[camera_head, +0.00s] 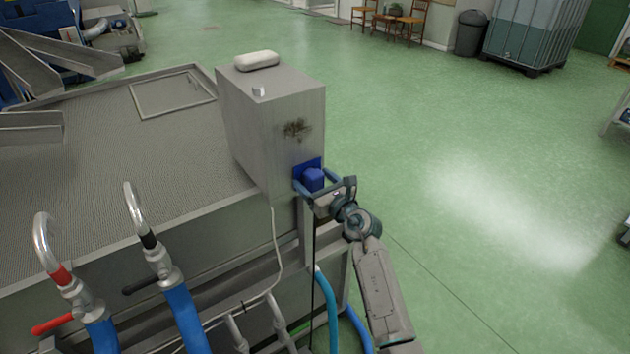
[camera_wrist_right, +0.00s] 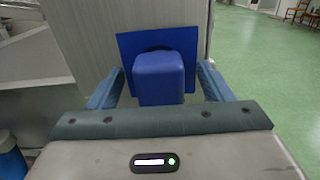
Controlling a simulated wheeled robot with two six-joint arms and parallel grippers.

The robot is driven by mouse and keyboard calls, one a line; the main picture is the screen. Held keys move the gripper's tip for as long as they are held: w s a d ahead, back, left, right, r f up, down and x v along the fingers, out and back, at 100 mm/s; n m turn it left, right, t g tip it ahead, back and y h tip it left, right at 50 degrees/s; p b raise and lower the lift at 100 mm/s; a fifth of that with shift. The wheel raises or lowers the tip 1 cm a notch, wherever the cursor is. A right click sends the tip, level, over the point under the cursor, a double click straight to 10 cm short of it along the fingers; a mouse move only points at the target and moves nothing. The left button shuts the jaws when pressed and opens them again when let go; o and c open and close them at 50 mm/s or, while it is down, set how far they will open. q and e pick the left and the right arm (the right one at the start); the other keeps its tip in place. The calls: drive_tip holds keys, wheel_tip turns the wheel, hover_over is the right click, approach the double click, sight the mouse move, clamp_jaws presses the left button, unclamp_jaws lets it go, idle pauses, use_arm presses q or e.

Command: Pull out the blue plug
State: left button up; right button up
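The blue plug (camera_head: 313,177) sits in a flat blue square socket plate (camera_head: 299,171) on the side of a grey metal box (camera_head: 285,160). In the right wrist view the plug (camera_wrist_right: 158,80) is a rounded block standing out from the plate (camera_wrist_right: 127,46). My right gripper (camera_head: 317,182) is open, with one finger on each side of the plug. The wrist view shows a gap between each finger and the plug, so the gripper (camera_wrist_right: 160,70) is not holding it. My left gripper is not in view.
A white rounded object (camera_head: 257,60) lies on top of the box. The box stands on a wide metal mesh surface (camera_head: 150,160). Blue hoses (camera_head: 185,320) with red and black valve handles are at the lower left. Open green floor (camera_head: 460,190) lies to the right.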

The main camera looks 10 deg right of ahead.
sight(319, 185)
drive_tip(key=c, duration=1.5)
drive_tip(key=shift+o, duration=0.2)
drive_tip(key=shift+s+d, duration=0.1)
drive_tip(key=shift+s, duration=0.05)
drive_tip(key=shift+s, duration=0.15)
drive_tip(key=shift+s+d+p, duration=0.2)
drive_tip(key=shift+s+p, duration=0.2)
drive_tip(key=shift+p+v, duration=0.85)
drive_tip(key=shift+v, duration=1.35)
drive_tip(key=shift+f, duration=0.1)
